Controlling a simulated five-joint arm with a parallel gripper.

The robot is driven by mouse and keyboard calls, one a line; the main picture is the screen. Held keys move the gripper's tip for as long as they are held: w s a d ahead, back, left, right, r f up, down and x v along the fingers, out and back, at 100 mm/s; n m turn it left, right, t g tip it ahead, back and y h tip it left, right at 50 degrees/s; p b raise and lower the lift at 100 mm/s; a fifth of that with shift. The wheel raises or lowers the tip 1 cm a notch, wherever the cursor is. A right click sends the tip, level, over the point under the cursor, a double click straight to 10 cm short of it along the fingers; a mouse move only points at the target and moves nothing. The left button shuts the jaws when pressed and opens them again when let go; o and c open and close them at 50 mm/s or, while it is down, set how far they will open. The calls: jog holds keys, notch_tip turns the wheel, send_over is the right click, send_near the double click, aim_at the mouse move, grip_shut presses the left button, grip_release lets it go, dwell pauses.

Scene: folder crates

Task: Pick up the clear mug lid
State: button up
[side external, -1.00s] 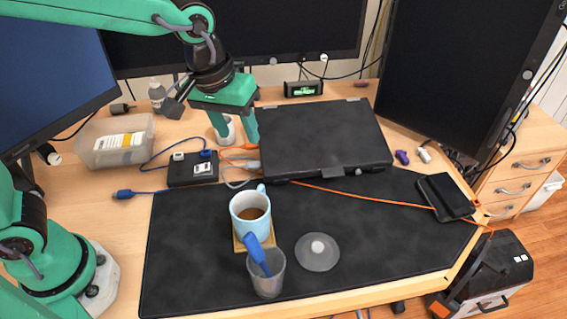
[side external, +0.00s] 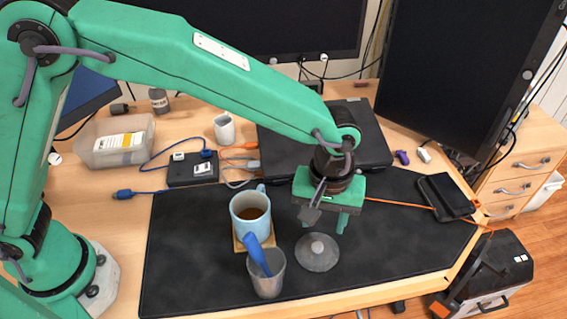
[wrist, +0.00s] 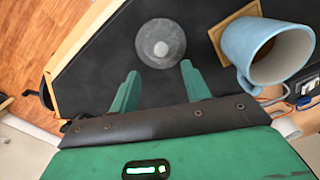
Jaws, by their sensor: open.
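The clear mug lid (side external: 317,253) is a round, see-through grey disc with a pale knob in its middle. It lies flat on the black desk mat (side external: 200,285). My gripper (side external: 326,226) is open and empty, above the mat just behind the lid. In the wrist view the lid (wrist: 160,43) lies beyond the tips of my two green fingers (wrist: 160,82), roughly in line with the gap between them. Nothing hides the lid in the wrist view.
A blue mug (side external: 250,222) with brown drink stands on a wooden coaster left of the lid. A clear cup (side external: 268,279) holding a blue utensil stands in front of it. A black laptop (side external: 285,165) lies behind. The mat right of the lid is clear.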

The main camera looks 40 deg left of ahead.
aim_at(318, 246)
jog(key=shift+s+a+f, duration=0.1)
jog(key=shift+f, duration=1.85)
jog(key=shift+s+f, duration=0.1)
jog(key=shift+f, duration=1.85)
grip_shut()
notch_tip(318, 246, up, 10)
